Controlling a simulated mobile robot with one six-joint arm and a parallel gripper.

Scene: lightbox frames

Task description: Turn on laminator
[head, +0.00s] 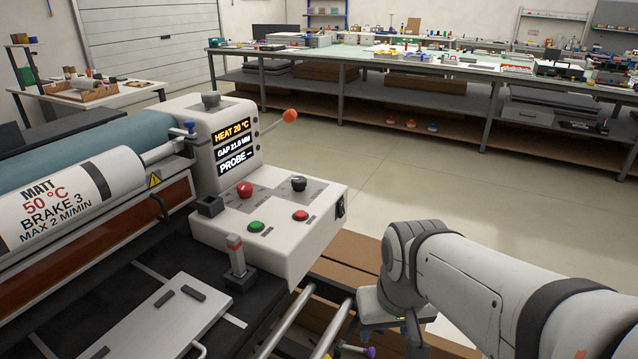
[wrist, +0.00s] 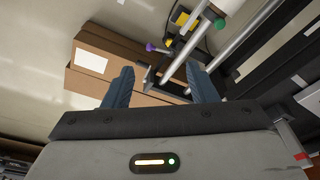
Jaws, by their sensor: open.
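The laminator's white control box (head: 270,220) stands at centre left in the head view. Its display (head: 234,147) is lit and reads HEAT 20 °C, a GAP value and PROBE. On its top are a red mushroom button (head: 244,189), a black knob (head: 298,183), a green button (head: 256,226) and a red button (head: 300,215). A black rocker switch (head: 340,206) is on its right side; its position is too small to tell. My gripper (wrist: 160,67) is open and empty in the wrist view, pointing toward cardboard boxes and metal rails. In the head view my arm is right of and below the box.
A roller labelled MATT 50 °C (head: 60,210) lies left of the box. An orange-knobbed lever (head: 290,116) sticks out behind it. Metal rails (head: 335,325) and cardboard boxes (wrist: 115,65) lie low near my gripper. The floor (head: 420,185) toward the long workbench (head: 345,72) is clear.

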